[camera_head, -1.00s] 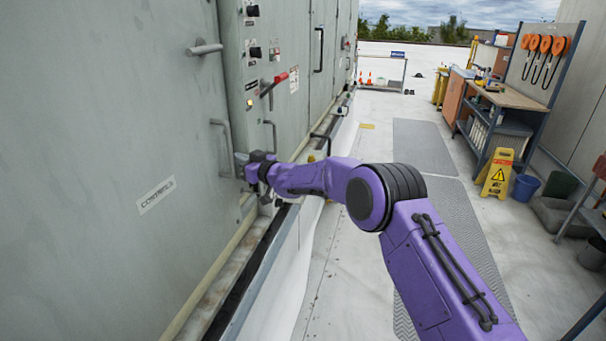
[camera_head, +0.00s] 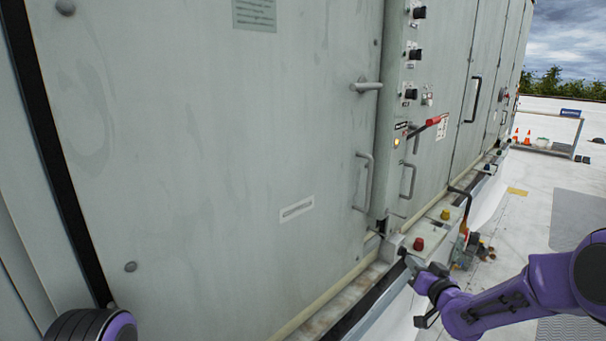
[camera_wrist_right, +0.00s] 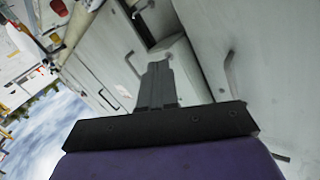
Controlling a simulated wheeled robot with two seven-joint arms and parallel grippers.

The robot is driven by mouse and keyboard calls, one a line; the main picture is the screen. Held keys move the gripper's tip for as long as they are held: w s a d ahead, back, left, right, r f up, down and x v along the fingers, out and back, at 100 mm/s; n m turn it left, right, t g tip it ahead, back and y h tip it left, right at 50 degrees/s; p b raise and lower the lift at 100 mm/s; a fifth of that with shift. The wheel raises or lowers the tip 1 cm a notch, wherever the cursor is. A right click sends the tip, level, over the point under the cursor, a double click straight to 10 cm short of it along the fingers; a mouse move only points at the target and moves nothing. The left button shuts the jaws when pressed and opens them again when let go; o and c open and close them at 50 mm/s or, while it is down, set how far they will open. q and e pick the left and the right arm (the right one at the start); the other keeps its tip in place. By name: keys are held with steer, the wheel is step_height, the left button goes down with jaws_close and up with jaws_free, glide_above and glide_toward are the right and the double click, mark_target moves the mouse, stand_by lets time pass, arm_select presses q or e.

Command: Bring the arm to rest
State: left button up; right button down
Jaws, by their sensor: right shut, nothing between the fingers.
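My right arm (camera_head: 510,300) is purple and reaches in from the lower right in the head view. My right gripper (camera_head: 410,262) is at its tip, low in front of the grey cabinet, near the base ledge and a red knob. In the right wrist view the gripper's grey fingers (camera_wrist_right: 158,72) are together with nothing between them. Of my left arm only a purple rounded link (camera_head: 95,326) shows at the lower left; its gripper is out of view.
The red knob (camera_head: 418,244) stands on the ledge. Open roof floor (camera_head: 520,225) lies to the right.

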steer(key=s+f+m+g+h, duration=0.4)
steer(key=s+f+g, duration=0.2)
steer(key=s+f, duration=1.5)
steer(key=s+f+g+h, duration=0.1)
steer(key=s+f+g, duration=0.2)
steer(key=s, duration=0.9)
steer(key=s+a+f+g, duration=0.1)
steer(key=s+f+g, duration=0.3)
steer(key=s, duration=0.9)
step_height(320, 180, down, 2)
steer(key=shift+f+h, duration=0.2)
steer(key=shift+h, duration=0.2)
